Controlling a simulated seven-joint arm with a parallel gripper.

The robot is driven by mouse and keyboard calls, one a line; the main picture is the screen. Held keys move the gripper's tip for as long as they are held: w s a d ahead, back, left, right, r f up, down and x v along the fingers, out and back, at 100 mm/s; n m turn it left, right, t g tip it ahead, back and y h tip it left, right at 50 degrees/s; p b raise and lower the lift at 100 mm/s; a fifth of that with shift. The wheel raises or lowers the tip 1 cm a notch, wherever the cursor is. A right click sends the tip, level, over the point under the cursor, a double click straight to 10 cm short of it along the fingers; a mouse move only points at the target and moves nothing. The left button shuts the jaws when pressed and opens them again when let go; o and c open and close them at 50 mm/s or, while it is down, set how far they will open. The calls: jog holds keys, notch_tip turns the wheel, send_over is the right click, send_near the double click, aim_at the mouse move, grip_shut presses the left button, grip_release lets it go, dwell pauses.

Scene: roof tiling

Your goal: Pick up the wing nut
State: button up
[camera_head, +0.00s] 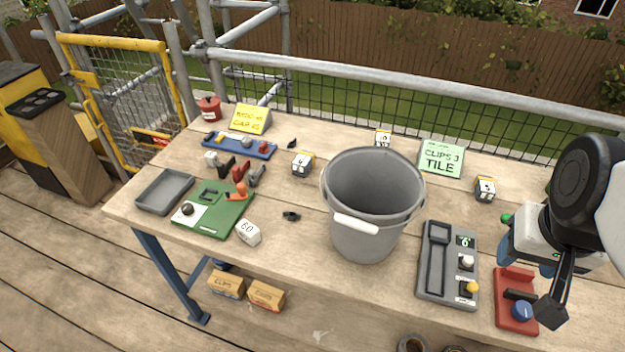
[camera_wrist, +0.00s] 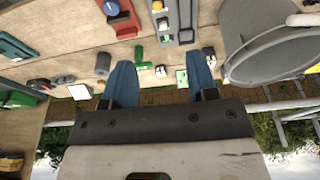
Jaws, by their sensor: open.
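A small dark piece that looks like the wing nut (camera_head: 291,216) lies flat on the wooden table, left of the grey bucket. Another small dark piece (camera_head: 292,143) lies farther back; its shape is too small to tell. I cannot pick out the wing nut in the wrist view. My gripper (camera_head: 528,264) is at the table's right side, far from the wing nut, with the bucket and grey panel between them. Its two blue fingers (camera_wrist: 160,65) are apart in the wrist view, with nothing held between them.
The grey bucket (camera_head: 365,235) stands mid-table. The grey panel (camera_head: 432,292) and red block (camera_head: 512,312) are right of it. A white numbered block (camera_head: 248,232), green board (camera_head: 212,222), grey tray (camera_head: 143,202) and blue tray (camera_head: 262,152) are left. Bare wood surrounds the wing nut.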

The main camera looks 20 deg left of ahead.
jog(key=shift+r, duration=0.15)
jog(key=w+v, duration=0.1)
jog(key=v, duration=0.4)
jog(key=w+a+r+m, duration=0.3)
jog(key=w+a+m, duration=0.2)
jog(key=w+a, duration=0.35)
jog(key=m+g, duration=0.3)
jog(key=m, duration=0.8)
send_over(292, 215)
jog(key=d, duration=0.2)
notch_tip(292, 215, down, 3)
notch_tip(292, 215, down, 27)
jog(key=shift+s+r, duration=0.15)
jog(key=shift+r, duration=0.05)
jog(key=shift+f, duration=1.25)
